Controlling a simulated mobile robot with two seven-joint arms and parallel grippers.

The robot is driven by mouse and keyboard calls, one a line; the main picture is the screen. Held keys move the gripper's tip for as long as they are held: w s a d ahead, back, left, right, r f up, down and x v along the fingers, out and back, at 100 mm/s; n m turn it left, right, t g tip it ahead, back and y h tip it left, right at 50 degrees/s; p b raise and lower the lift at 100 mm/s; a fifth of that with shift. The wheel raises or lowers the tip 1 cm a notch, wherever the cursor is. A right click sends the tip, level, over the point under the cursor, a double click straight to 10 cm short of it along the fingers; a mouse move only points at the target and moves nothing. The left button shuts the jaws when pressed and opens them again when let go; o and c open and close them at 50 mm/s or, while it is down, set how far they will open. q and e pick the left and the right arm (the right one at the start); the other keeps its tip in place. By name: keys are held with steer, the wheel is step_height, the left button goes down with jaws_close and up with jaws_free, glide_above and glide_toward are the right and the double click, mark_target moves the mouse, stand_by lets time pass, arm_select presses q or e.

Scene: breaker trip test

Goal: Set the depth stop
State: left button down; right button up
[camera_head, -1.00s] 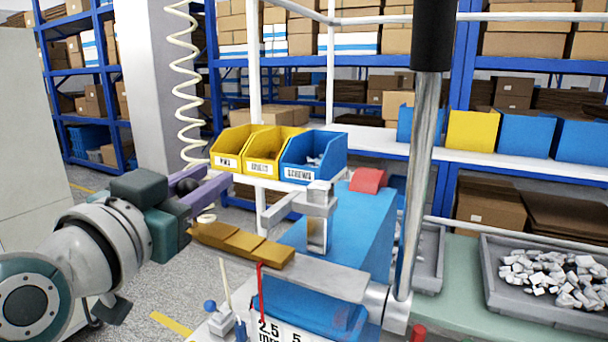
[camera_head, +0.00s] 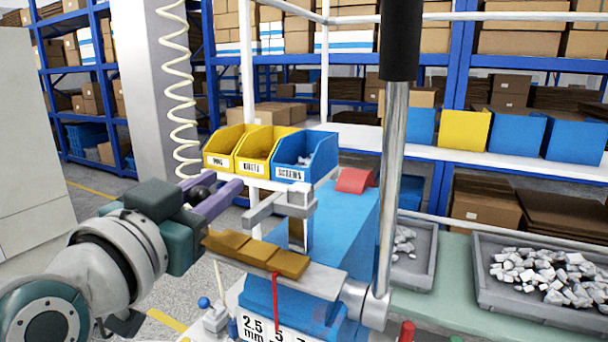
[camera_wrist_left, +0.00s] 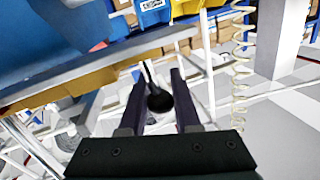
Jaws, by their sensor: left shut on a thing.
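My left gripper (camera_head: 220,190) has two purple fingers shut on a small black ball knob (camera_head: 201,194). In the left wrist view the knob (camera_wrist_left: 159,100) sits between the fingertips, with a pale rod behind it. The knob is left of a blue machine (camera_head: 345,235) with a grey metal bracket (camera_head: 295,200) and an ochre stepped bar (camera_head: 255,252). A card (camera_head: 268,328) reading 2.5 mm and 5 is at the bottom, with a red strip (camera_head: 275,300) above it. I cannot tell which part is the depth stop. My right gripper is not in view.
A steel lever (camera_head: 392,190) with a black grip rises right of the bracket. Yellow and blue bins (camera_head: 293,174) stand behind it. Grey trays (camera_head: 480,290) of pale pieces lie on the green bench at right. A coiled cream hose (camera_head: 177,80) hangs behind my arm.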

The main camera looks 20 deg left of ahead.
arm_select(q)
steer(key=c, duration=0.6)
jaws_free()
steer(key=shift+s+f, duration=0.1)
steer(key=shift+s, duration=0.35)
steer(key=s+b, duration=0.1)
steer(key=s, duration=0.1)
steer(key=s+b, duration=0.1)
steer(key=s, duration=0.2)
steer(key=s+d+b, duration=0.1)
steer(key=s, duration=0.2)
steer(key=shift+b, duration=0.3)
steer(key=shift+s, duration=0.5)
